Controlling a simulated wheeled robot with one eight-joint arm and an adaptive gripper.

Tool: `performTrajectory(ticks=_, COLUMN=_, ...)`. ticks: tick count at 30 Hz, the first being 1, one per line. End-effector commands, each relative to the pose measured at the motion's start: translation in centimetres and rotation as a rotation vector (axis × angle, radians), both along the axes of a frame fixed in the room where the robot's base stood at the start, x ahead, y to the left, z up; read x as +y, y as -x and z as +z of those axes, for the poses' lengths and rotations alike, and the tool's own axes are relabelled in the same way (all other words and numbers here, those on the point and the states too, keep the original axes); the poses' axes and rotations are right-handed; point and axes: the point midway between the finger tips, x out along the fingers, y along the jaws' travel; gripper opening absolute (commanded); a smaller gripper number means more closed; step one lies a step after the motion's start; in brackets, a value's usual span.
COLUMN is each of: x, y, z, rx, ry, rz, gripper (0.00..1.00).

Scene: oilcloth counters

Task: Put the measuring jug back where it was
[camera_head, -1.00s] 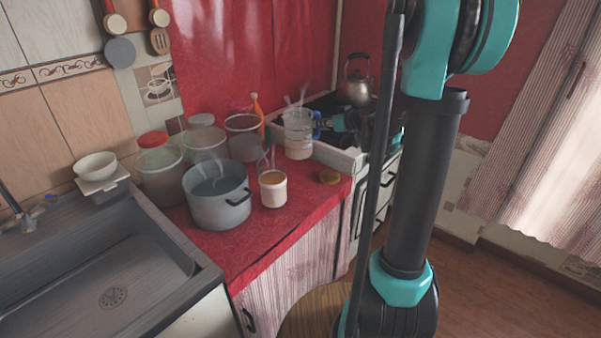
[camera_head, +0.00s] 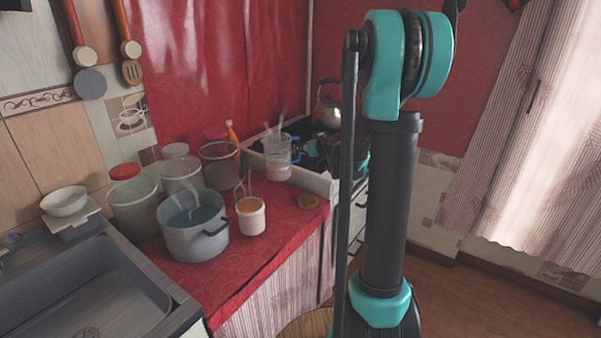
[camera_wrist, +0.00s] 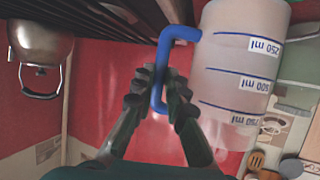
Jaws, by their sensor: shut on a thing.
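The measuring jug (camera_head: 278,160) is clear with blue volume marks and a blue handle. It is at the back right of the red counter, by the white stove's side. It fills the right of the wrist view (camera_wrist: 235,75), with its marks upside down. My gripper (camera_wrist: 160,92) is shut on the jug's blue handle (camera_wrist: 177,34). Pale thin utensils stick up at the jug. I cannot tell whether its base touches the counter.
A grey pot (camera_head: 193,232) and a white cup (camera_head: 250,217) stand in front. Several lidded containers (camera_head: 133,205) and an orange-topped bottle (camera_head: 232,135) stand behind. A kettle (camera_head: 328,105) stands on the stove.

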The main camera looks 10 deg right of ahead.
Motion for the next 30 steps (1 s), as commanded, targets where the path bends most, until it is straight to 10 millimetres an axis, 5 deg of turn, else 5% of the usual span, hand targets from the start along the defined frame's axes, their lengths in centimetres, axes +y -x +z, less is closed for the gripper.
performTrajectory(ticks=9, x=0.0, y=0.0, z=-5.4, rx=-0.001, ry=-0.001, rz=0.0, gripper=0.0)
performTrajectory(ticks=23, x=0.0, y=0.0, z=-9.4, rx=-0.001, ry=-0.001, rz=0.0, gripper=0.0)
performTrajectory(ticks=30, x=0.0, y=0.0, z=-9.7, rx=0.0, ry=-0.001, rz=0.0, gripper=0.0)
